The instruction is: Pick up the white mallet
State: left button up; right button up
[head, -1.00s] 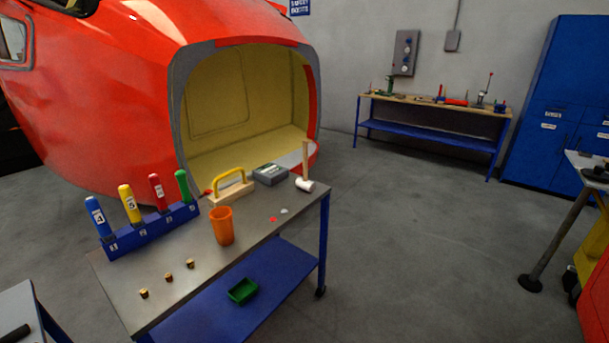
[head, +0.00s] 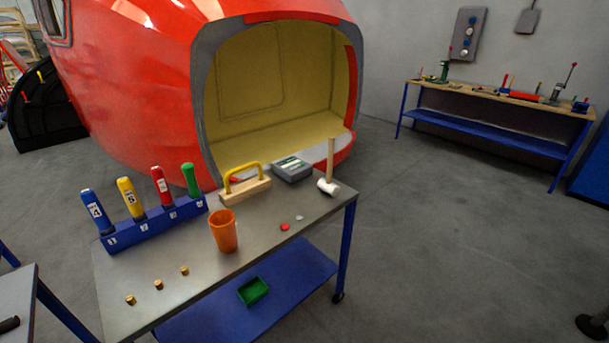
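The white mallet (head: 328,187) stands at the far right corner of the metal-topped table (head: 195,258). Its white head rests on the table top and its pale wooden handle points straight up. A grey case (head: 292,170) lies just to its left. Neither of my grippers shows in the head view.
The table also holds a yellow-handled wooden block (head: 246,191), an orange cup (head: 223,232), a blue rack (head: 155,226) of coloured handles and small brass pieces.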

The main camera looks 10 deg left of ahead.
aim_at(326, 185)
jog(key=i+u, duration=0.25)
jog(key=u, duration=0.15)
jog(key=i+u, duration=0.7)
jog(key=i, duration=0.2)
